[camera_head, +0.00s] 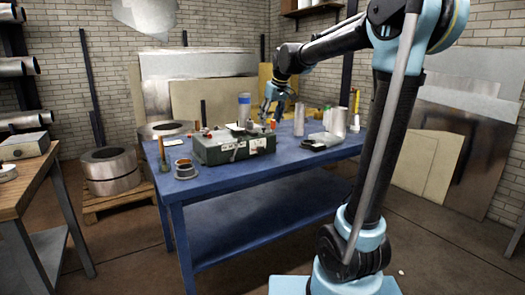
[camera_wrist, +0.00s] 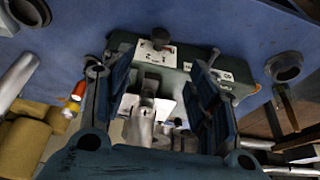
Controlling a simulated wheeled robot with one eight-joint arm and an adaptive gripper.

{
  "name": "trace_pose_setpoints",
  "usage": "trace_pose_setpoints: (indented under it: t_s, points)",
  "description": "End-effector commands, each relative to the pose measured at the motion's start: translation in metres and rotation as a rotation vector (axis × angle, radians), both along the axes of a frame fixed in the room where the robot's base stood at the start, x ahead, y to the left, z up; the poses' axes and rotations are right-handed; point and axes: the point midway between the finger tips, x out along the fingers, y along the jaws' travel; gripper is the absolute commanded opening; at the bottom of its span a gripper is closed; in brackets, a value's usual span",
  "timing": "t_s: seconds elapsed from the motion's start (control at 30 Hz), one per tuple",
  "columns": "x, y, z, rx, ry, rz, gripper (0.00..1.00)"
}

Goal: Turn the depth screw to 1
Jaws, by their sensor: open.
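The grey-green machine box (camera_head: 235,147) stands on the blue table. It also shows in the wrist view (camera_wrist: 125,45). A dark round knob (camera_wrist: 160,37) sits on a white plate (camera_wrist: 155,54) with marks that look like 1 and 2; I cannot tell its exact setting or whether it is the depth screw. My gripper (camera_head: 272,108) is above the right end of the box. In the wrist view its two fingers (camera_wrist: 160,80) are spread apart, with bright metal parts of the machine visible between them. Nothing is held.
Metal cylinders (camera_head: 338,122) stand to the right. A second small labelled plate (camera_wrist: 222,75) is on the box.

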Motion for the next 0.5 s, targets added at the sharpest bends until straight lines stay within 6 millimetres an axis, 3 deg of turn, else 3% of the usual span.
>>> trace_pose_setpoints:
  t_s: [0.17,0.5]
  points:
    - [0.006,0.005,-0.011,0.0,-0.001,0.003,0.53]
    - [0.024,0.017,-0.064,0.0,-0.001,0.004,0.53]
